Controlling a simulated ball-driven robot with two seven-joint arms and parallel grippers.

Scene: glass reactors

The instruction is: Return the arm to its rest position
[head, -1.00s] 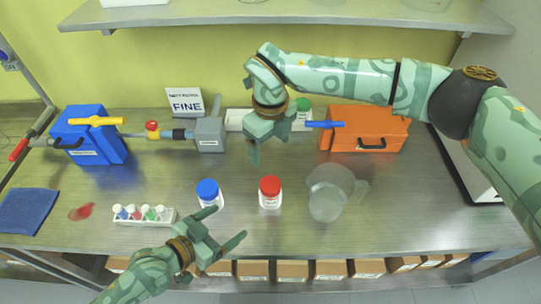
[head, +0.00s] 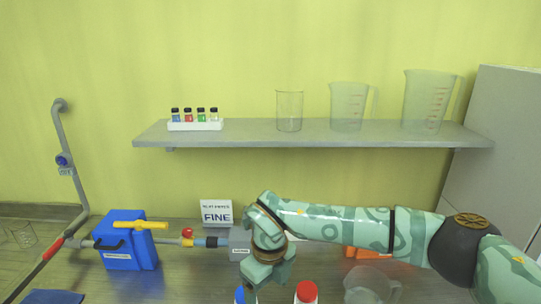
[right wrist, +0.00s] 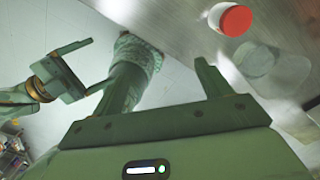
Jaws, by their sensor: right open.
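My right arm reaches in from the right in the head view, over the bench. My right gripper (head: 256,284) points down beside the grey block and is empty. In the right wrist view its fingers (right wrist: 167,82) stand apart with nothing between them. My left gripper is out of the head view. It shows at the left of the right wrist view (right wrist: 82,72), with its fingers apart and empty.
The red-capped bottle (head: 306,292), blue-capped bottle (head: 240,296) and clear jug (head: 370,287) stand near my right gripper. Behind my arm is an orange box (head: 366,247). A blue box (head: 125,245) with a yellow handle stands left. A shelf (head: 250,133) holds glassware above.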

